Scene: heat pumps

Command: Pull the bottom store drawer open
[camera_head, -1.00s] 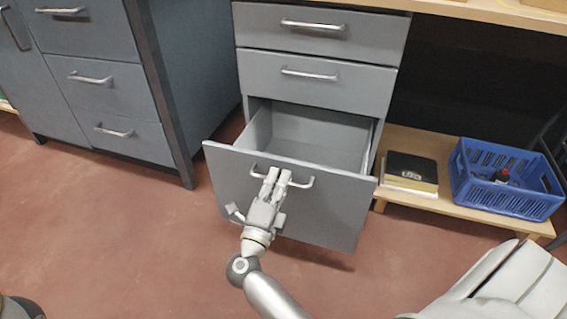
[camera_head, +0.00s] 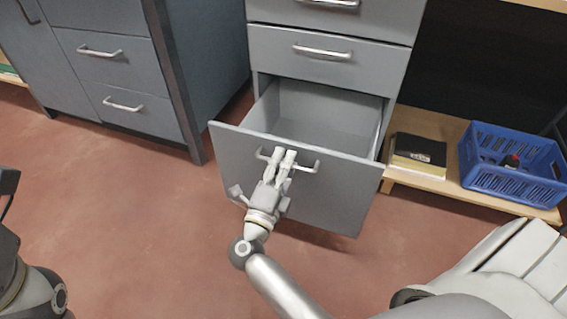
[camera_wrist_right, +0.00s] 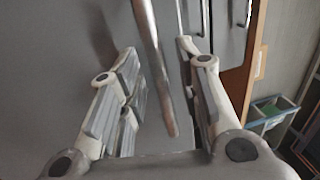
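The bottom store drawer (camera_head: 330,200) is the lowest of the grey drawers in the middle of the head view. It stands well out from its cabinet, and its empty inside shows. Its metal bar handle (camera_head: 309,168) also shows in the right wrist view (camera_wrist_right: 155,60). My right gripper (camera_head: 284,156) is at this handle. In the right wrist view, its fingers (camera_wrist_right: 166,85) are apart, one on each side of the bar, with gaps visible. Contact with the bar cannot be made out. Only dark parts of my left arm show at the left edge; its gripper is not visible.
Two shut drawers sit above; the nearer one (camera_head: 325,72) has a bar handle. Another drawer cabinet (camera_head: 110,60) stands at left. A low wooden shelf (camera_head: 447,183) at right holds a blue crate (camera_head: 510,183) and a dark book (camera_head: 420,149). Floor (camera_head: 130,220) in front is clear.

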